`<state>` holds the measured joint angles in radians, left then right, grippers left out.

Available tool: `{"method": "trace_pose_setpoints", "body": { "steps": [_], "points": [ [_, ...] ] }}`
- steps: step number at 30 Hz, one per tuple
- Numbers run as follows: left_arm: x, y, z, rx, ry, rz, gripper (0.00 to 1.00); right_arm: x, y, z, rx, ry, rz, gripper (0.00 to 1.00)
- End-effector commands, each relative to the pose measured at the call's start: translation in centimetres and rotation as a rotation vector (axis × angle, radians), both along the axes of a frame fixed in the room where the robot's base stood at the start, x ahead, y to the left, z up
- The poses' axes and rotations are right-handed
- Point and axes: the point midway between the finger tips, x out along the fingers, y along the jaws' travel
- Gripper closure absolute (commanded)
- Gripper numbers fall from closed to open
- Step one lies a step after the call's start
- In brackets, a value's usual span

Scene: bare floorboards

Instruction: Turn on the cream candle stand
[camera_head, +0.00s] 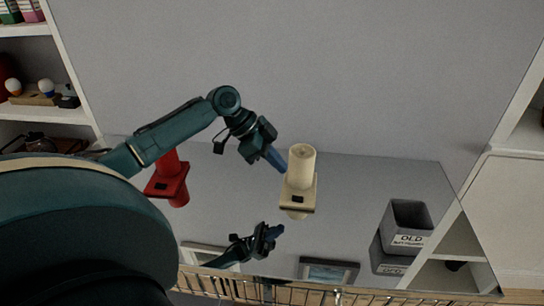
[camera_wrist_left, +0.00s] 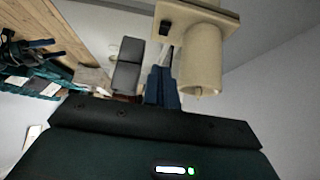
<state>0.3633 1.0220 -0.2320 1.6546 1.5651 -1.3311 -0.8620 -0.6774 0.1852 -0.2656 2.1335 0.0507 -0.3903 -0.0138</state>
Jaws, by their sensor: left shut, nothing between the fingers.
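The cream candle stand (camera_head: 301,165) stands upright on the glossy table, with a square base and a small dark switch (camera_head: 298,199) on its front. In the left wrist view it shows upside down at upper right (camera_wrist_left: 201,65), with the switch (camera_wrist_left: 165,27) on the base. My left gripper (camera_head: 277,161) is shut and empty; its blue fingertips are just left of the candle. I cannot tell if they touch it. In the left wrist view these fingers (camera_wrist_left: 163,87) point towards the stand. My right gripper (camera_wrist_left: 44,48) shows there at far left, its fingers apart and empty.
A red candle stand (camera_head: 168,178) stands to the left, under my left arm. A grey labelled bin (camera_head: 410,216) stands to the right. The glossy table (camera_head: 345,235) mirrors these things and my arm. White shelves (camera_head: 25,112) stand at left. The wall rises behind.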

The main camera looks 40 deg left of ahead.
Motion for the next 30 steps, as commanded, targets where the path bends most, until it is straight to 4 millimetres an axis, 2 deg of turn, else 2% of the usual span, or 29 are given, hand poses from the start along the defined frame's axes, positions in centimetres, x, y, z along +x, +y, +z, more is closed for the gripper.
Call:
{"method": "trace_pose_setpoints", "body": {
  "steps": [7,12,18,28,30],
  "points": [
    [1.7,-3.0,-4.2,-0.004,0.001,-0.001,1.00,0.2,-0.1,0.4,-0.004,-0.003,-0.004,0.16],
    [1.5,-2.7,-6.8,0.000,0.004,0.001,1.00,0.2,-0.1,0.5,-0.007,-0.004,-0.005,0.16],
    [1.4,-2.5,-8.2,0.001,0.002,0.001,1.00,0.2,-0.1,0.5,-0.010,-0.004,-0.003,0.16],
    [1.4,-2.5,-8.3,0.001,0.000,0.000,1.00,0.2,0.0,0.4,-0.011,-0.002,-0.001,0.16],
    [1.3,-2.4,-8.9,-0.001,0.003,0.000,1.00,0.2,0.0,0.2,-0.010,-0.003,0.002,0.16]
  ]
}}
